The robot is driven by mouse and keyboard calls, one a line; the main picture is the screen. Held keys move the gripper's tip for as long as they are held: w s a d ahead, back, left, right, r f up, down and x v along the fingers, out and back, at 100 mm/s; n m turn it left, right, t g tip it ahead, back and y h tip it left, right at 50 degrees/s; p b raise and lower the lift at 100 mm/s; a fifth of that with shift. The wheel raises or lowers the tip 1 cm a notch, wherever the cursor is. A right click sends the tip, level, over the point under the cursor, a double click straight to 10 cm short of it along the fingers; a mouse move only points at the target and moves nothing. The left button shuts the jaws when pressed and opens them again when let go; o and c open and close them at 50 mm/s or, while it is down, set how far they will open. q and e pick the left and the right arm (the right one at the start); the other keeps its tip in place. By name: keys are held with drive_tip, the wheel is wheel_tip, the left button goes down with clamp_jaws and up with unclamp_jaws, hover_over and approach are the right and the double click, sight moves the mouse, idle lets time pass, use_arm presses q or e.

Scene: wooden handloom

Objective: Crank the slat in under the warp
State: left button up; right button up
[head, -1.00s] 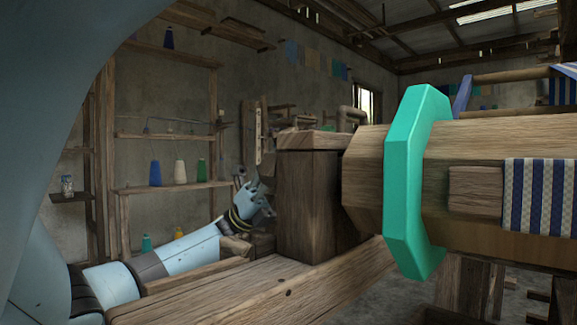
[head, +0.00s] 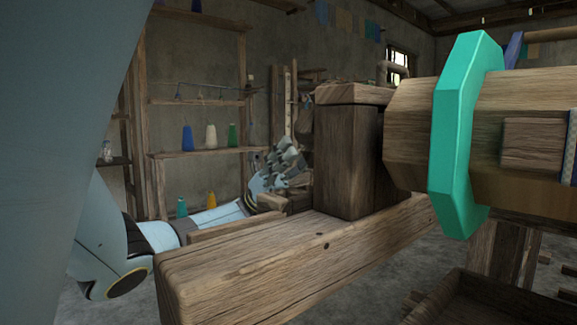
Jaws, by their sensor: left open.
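The octagonal wooden beam (head: 408,128) of the loom lies across the right side, with a teal octagonal collar (head: 462,140) around it. A wooden slat (head: 533,142) lies against the beam's face, right of the collar. A narrow strip of striped cloth (head: 571,150) shows at the right edge. My left gripper (head: 291,160) is open beside the left side of the wooden post (head: 345,160) that stands by the beam's end. Nothing shows between its fingers. The crank cannot be made out. My right gripper is out of view.
A thick wooden rail (head: 290,255) runs across the front below the post. Shelves with thread cones (head: 210,137) stand at the back wall. A dark wooden tray-like box (head: 470,300) is at lower right. Bare floor (head: 375,268) shows between rail and box.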

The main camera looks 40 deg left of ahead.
use_arm(q)
drive_tip(key=shift+v, duration=2.1)
